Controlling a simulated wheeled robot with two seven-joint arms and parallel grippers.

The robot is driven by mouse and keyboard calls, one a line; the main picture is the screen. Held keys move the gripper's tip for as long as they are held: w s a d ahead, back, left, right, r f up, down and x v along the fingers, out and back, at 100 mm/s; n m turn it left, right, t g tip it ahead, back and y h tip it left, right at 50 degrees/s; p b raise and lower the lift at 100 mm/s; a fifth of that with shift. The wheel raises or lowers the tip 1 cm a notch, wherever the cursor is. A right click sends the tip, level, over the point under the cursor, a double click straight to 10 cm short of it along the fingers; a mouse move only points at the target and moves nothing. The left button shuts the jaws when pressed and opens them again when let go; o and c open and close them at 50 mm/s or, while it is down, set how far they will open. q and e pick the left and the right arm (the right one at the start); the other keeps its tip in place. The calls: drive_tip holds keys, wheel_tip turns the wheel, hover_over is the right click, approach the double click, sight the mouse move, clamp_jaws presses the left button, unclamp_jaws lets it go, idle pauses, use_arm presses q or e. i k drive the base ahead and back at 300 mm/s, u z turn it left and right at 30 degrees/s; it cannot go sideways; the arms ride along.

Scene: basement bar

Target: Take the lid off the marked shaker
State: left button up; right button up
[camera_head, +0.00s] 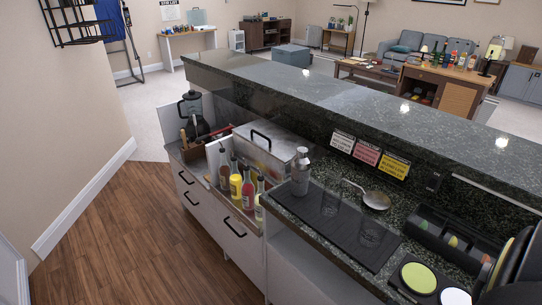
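A shaker (301,174) stands upright on a black bar mat (310,218) on the lower counter, at its left end. It is silvery-grey with a narrower top, and the lid seems to be on. A mark on it is too small to make out. Neither of my grippers is in view.
Several bottles (236,187) stand left of the shaker beside a metal ice chest (265,150). A raised granite bar (350,92) runs behind. The wooden floor (130,225) is clear.

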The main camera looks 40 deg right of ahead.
sight(300, 180)
drive_tip(key=i, duration=1.15)
drive_tip(key=z, duration=2.2)
